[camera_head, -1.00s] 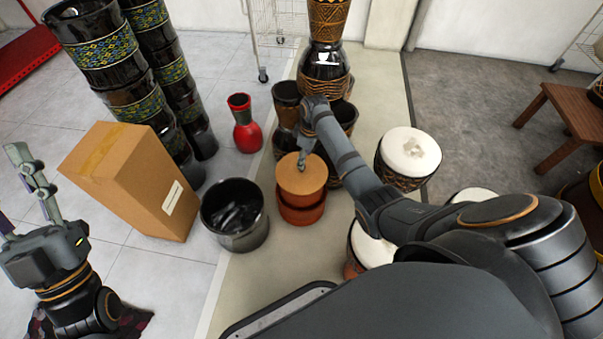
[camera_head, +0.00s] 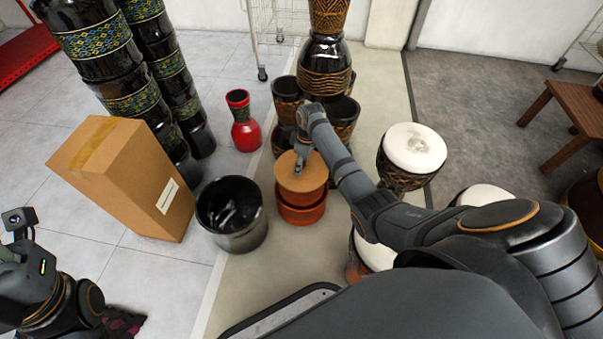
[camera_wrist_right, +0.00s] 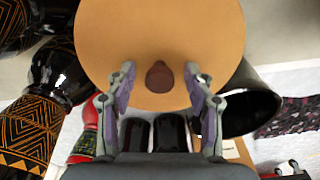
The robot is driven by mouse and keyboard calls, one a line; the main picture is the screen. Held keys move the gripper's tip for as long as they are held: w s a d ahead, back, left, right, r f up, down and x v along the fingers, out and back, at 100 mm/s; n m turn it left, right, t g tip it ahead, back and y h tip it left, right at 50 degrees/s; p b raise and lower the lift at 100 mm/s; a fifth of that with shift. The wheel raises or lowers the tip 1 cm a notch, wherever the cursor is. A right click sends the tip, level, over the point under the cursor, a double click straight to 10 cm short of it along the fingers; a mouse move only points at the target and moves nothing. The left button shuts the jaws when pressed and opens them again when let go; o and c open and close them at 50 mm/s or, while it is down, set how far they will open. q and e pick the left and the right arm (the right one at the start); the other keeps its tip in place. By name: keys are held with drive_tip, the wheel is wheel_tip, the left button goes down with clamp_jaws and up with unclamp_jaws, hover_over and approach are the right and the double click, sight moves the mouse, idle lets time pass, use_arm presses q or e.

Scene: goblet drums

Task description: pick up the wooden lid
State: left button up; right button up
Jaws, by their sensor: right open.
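The wooden lid (camera_head: 301,178) is a round tan disc on top of a reddish-brown pot (camera_head: 301,205), left of centre in the head view. In the right wrist view the lid (camera_wrist_right: 205,35) fills the upper middle, with a dark brown knob (camera_wrist_right: 160,77). My right gripper (camera_wrist_right: 160,72) is open, its two fingers on either side of the knob with gaps showing. In the head view the right gripper (camera_head: 301,162) is over the lid and hides the knob. My left arm is at the lower left, its fingers out of view.
A glossy black pot (camera_head: 232,240) stands just left of the lidded pot. A cardboard box (camera_head: 125,175) and a red vase (camera_head: 242,125) are farther left and back. Dark patterned drums (camera_head: 325,70) stand close behind. A white-topped drum (camera_head: 415,148) is to the right.

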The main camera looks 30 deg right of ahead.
clamp_jaws()
idle(0.4)
